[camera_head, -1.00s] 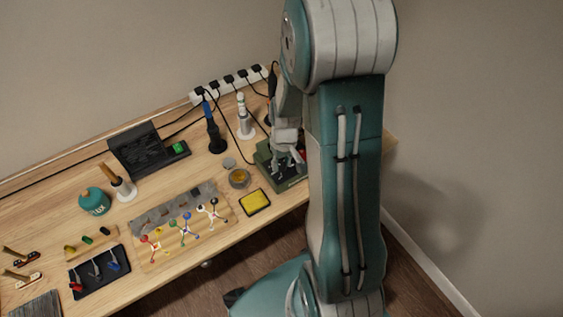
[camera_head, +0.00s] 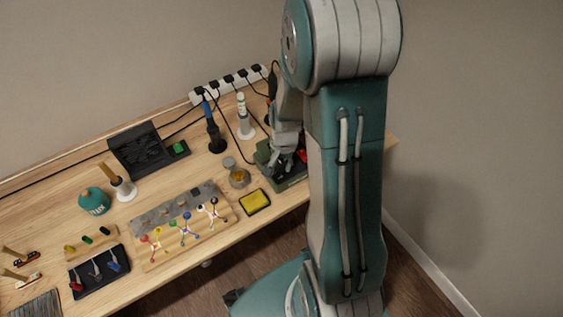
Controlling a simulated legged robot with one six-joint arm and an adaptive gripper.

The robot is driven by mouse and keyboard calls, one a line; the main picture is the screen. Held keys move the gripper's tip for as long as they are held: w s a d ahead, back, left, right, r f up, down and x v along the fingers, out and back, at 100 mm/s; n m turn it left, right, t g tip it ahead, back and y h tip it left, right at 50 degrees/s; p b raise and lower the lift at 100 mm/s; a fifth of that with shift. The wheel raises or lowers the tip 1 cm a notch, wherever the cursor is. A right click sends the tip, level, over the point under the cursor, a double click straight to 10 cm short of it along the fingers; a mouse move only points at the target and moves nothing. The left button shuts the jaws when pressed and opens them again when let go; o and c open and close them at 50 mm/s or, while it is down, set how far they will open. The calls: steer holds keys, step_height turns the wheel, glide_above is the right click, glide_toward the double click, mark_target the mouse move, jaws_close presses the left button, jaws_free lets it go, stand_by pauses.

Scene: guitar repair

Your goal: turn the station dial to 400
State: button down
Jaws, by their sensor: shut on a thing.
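The green soldering station (camera_head: 291,184) sits on the right part of the workbench, partly hidden behind my arm. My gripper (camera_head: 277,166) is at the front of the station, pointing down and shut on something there. The dial itself is hidden by the gripper, so its setting cannot be read. A small red part (camera_head: 301,155) shows on the station to the right of the gripper.
A yellow sponge tray (camera_head: 255,201) and a small round tin (camera_head: 239,178) lie left of the station. Upright tools (camera_head: 244,118) stand behind. A board with coloured clips (camera_head: 183,228) is further left. A power strip (camera_head: 229,83) runs along the back.

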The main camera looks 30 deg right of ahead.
mark_target(282, 166)
steer(key=m, duration=0.4)
steer(key=shift+w+m, duration=0.15)
steer(key=shift+m, duration=2.15)
steer(key=shift+h, duration=0.3)
steer(key=shift+c, duration=1.7)
jaws_free()
step_height(282, 166, up, 12)
steer(key=shift+s+a, duration=0.15)
steer(key=shift+s, duration=0.25)
